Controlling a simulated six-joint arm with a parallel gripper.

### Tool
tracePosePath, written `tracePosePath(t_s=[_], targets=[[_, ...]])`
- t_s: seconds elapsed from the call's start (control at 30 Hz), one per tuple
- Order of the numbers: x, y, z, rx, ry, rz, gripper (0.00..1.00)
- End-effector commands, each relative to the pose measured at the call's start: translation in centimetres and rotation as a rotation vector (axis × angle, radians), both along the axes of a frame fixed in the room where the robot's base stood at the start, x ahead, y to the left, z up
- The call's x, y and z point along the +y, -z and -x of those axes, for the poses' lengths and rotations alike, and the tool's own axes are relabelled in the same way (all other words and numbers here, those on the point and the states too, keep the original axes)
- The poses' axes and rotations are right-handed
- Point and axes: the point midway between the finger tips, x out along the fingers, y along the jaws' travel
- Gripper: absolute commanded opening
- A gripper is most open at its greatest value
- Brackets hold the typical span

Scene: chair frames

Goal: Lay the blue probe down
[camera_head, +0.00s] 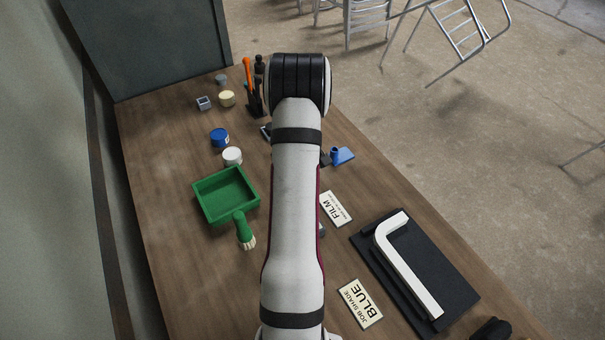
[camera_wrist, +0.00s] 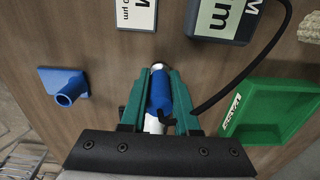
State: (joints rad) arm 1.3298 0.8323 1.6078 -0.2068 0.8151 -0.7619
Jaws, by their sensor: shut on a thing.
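My gripper (camera_wrist: 159,77) shows in the wrist view with its green fingers shut on the blue probe (camera_wrist: 161,96). The probe has a silvery tip between the fingertips and a pale part towards the palm. A black cable runs from it to the dark gauge (camera_wrist: 222,20) at the top. I cannot tell if the tip touches the table. A blue holder with a round socket (camera_wrist: 62,88) stands empty to the left, apart from the gripper; the head view shows it too (camera_head: 343,156). In the head view my arm hides the gripper and probe.
A green tray (camera_wrist: 276,100) lies right of the gripper. A white bent part rests on a black mat (camera_head: 455,282).

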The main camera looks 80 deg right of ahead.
Motion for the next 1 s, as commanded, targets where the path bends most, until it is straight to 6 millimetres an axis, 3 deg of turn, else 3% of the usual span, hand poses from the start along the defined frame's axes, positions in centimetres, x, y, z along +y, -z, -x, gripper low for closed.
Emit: tracePosePath(t_s=[0.07, 0.1, 0.23, 0.57, 0.67, 0.9, 1.0], targets=[[0.0, 0.3, 0.0, 0.001, 0.0, -0.001, 0.0], [0.0, 0.3, 0.0, 0.001, 0.0, -0.001, 0.35], [0.0, 0.2, 0.0, 0.001, 0.0, -0.001, 0.58], [0.0, -0.3, 0.0, -0.001, 0.0, 0.001, 0.59], [-0.1, -2.3, 0.0, -0.001, 0.001, 0.004, 0.59], [-0.1, -9.0, 0.0, -0.001, 0.0, 0.004, 0.59], [-0.1, -10.9, 0.0, -0.001, -0.001, 0.001, 0.59]])
